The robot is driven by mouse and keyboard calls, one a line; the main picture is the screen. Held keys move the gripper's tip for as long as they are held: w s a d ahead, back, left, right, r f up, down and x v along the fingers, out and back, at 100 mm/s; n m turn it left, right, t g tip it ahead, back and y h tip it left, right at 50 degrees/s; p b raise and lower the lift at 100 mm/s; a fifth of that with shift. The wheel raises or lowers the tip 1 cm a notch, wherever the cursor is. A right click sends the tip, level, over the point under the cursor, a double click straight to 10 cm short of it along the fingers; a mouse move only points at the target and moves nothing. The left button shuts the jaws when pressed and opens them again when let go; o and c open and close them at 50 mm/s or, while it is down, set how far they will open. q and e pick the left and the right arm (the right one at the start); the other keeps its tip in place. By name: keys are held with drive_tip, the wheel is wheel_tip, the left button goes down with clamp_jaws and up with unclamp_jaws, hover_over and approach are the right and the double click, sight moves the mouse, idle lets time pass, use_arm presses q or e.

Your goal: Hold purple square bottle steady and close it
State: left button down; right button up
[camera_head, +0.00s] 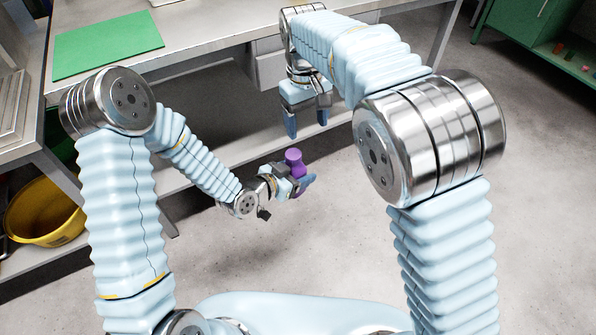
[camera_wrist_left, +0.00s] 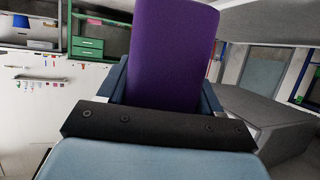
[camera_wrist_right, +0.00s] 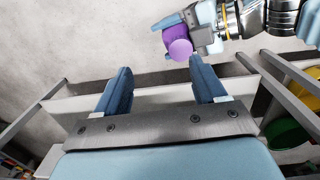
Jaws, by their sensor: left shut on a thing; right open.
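The purple square bottle (camera_head: 298,168) is held in the air in front of the table, its rounded purple top pointing up. My left gripper (camera_head: 301,184) is shut on it. In the left wrist view the bottle's dark purple side (camera_wrist_left: 170,55) rises between the fingers. In the right wrist view the bottle (camera_wrist_right: 178,44) shows beyond my fingers, with its lighter purple round top facing the camera. My right gripper (camera_head: 307,128) is open and empty, pointing down, above and behind the bottle. Its fingers (camera_wrist_right: 160,92) are wide apart and clear of the bottle.
A grey table (camera_head: 215,25) with a green mat (camera_head: 105,42) stands at the back. A lower shelf (camera_head: 245,140) runs beneath it. A yellow basin (camera_head: 45,212) is at the left. A green cabinet (camera_head: 535,25) is at the far right. The floor (camera_head: 530,200) at right is clear.

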drive_tip(key=s+d+f+m, duration=0.1)
drive_tip(key=d+f, duration=0.3)
drive_tip(key=f, duration=0.5)
drive_tip(key=s+d+f+m+g+y, duration=0.1)
drive_tip(key=d+f, duration=0.3)
drive_tip(key=f, duration=0.4)
drive_tip(key=s+d+f+m, duration=0.1)
drive_tip(key=d+f, duration=0.3)
drive_tip(key=f, duration=0.5)
drive_tip(key=s+f+m+t+y, duration=0.1)
drive_tip(key=s+f+m+y, duration=0.1)
drive_tip(key=s+f, duration=0.3)
drive_tip(key=s+d+f+m+y, duration=0.1)
drive_tip(key=s+f, duration=0.4)
drive_tip(key=s, duration=0.7)
drive_tip(key=m+y, duration=0.1)
drive_tip(key=m, duration=0.1)
drive_tip(key=shift+m+t, duration=0.3)
drive_tip(key=shift+t, duration=0.1)
drive_tip(key=shift+d, duration=0.1)
